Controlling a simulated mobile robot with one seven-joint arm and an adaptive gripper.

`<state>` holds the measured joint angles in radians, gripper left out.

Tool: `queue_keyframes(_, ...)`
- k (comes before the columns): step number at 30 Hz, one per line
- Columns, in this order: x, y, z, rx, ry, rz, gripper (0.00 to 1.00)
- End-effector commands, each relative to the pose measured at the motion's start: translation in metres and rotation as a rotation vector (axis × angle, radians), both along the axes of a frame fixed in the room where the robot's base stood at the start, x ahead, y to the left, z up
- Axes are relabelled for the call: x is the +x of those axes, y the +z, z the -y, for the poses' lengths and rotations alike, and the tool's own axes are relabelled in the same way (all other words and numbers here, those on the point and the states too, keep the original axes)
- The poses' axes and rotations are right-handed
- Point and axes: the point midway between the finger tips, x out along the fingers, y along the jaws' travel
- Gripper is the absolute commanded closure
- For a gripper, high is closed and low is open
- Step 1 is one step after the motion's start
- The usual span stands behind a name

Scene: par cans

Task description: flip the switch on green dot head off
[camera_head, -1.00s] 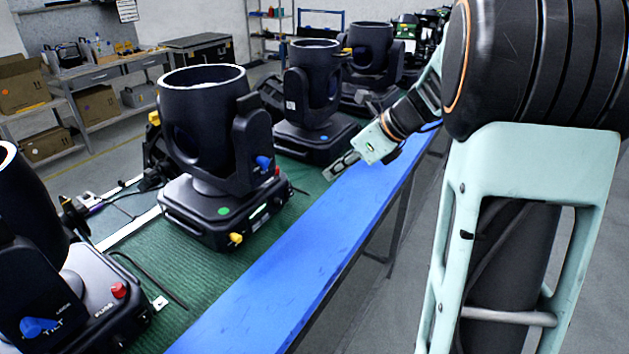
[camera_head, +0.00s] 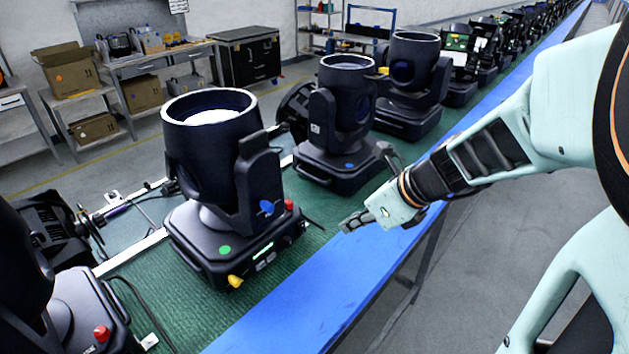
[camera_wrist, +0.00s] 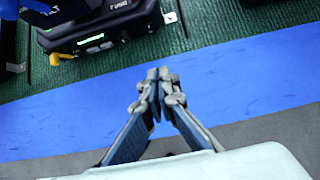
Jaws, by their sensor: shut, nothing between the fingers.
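The green dot head (camera_head: 212,190) is a black moving-head light on the green mat, left of centre in the head view. Its base carries a green dot (camera_head: 225,250), a yellow switch (camera_head: 235,281) at the front lower edge, a lit display, a blue knob (camera_head: 267,207) and a red knob (camera_head: 289,205). In the wrist view the yellow switch (camera_wrist: 55,59) is at the upper left, beside the lit display (camera_wrist: 90,40). My gripper (camera_head: 350,223) is shut and empty above the blue strip, right of the head and apart from it. Its fingertips (camera_wrist: 158,75) meet in the wrist view.
A blue-dot head (camera_head: 340,130) stands behind on the mat, with more heads in a row beyond. Another head (camera_head: 75,310) is at the lower left. The blue table edge (camera_head: 300,310) and grey floor (camera_head: 490,240) in front are clear. Loose cables lie on the mat.

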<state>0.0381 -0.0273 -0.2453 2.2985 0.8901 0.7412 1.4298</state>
Motion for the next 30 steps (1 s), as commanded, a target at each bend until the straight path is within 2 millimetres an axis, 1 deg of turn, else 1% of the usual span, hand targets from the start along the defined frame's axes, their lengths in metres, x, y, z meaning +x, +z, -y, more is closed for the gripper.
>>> queue_keyframes(4,-0.005,-0.001,-0.003,-0.001,0.002,-0.002,1.0)
queue_keyframes(14,-0.005,-0.001,-0.003,-0.002,0.001,-0.002,1.0)
queue_keyframes(17,-0.004,-0.005,-0.004,-0.002,0.001,-0.002,1.0)
queue_keyframes(23,0.004,-0.022,-0.011,-0.002,0.002,-0.002,1.0)
queue_keyframes(30,0.019,-0.051,-0.026,-0.002,0.004,-0.002,1.0)
